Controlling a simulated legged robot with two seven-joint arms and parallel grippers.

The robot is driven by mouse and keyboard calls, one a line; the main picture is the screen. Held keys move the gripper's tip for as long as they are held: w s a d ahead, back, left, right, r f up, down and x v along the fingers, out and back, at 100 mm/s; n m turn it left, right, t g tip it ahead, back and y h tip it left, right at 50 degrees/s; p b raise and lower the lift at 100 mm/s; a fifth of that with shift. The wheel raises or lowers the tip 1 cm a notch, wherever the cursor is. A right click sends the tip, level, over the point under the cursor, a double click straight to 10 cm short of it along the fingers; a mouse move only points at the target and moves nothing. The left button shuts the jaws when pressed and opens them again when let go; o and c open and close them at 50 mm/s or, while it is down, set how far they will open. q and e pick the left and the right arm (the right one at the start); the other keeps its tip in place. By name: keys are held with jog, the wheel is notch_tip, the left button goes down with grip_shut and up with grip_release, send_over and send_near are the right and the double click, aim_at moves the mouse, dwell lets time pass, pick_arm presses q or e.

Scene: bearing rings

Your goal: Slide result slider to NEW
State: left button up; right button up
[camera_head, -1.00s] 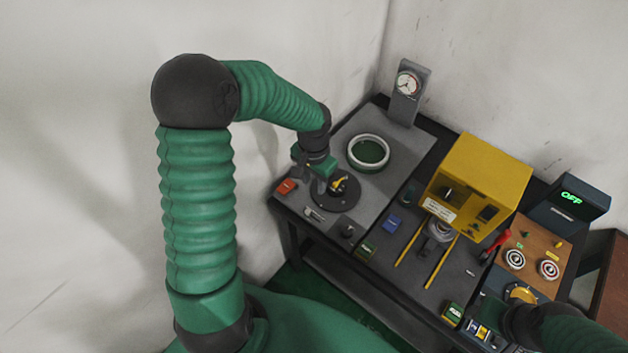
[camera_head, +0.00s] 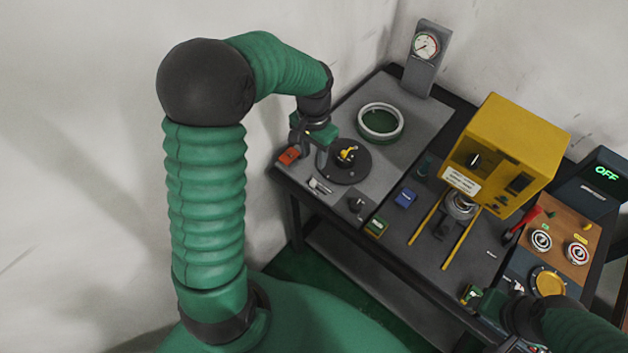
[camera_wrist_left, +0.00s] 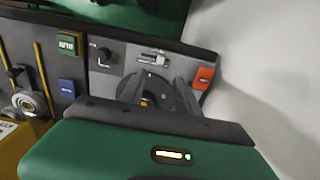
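A small slider with a light handle (camera_head: 321,186) sits at the front of the left grey panel. It also shows in the left wrist view (camera_wrist_left: 153,57); its lettering is too small to read, so I cannot tell whether it is the result slider. My left gripper (camera_head: 308,150) is above that panel, beside the black round dial with a yellow pointer (camera_head: 347,156). In the left wrist view its two fingers (camera_wrist_left: 158,88) are apart with nothing held, the dial showing between them. My right gripper (camera_head: 484,302) is low at the front right, by a green labelled block; its fingers are not clear.
An orange block (camera_head: 289,155) lies by the left gripper. A pale ring (camera_head: 381,122) and gauge (camera_head: 426,46) stand behind. Blue (camera_head: 405,197) and green (camera_head: 376,226) blocks sit mid-table.

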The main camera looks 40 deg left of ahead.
aim_at(314, 182)
pick_arm(q)
notch_tip(314, 182, down, 12)
jog(key=shift+f, duration=0.1)
jog(key=shift+b, duration=0.3)
jog(key=shift+a, duration=0.1)
grip_shut()
dwell(1.1)
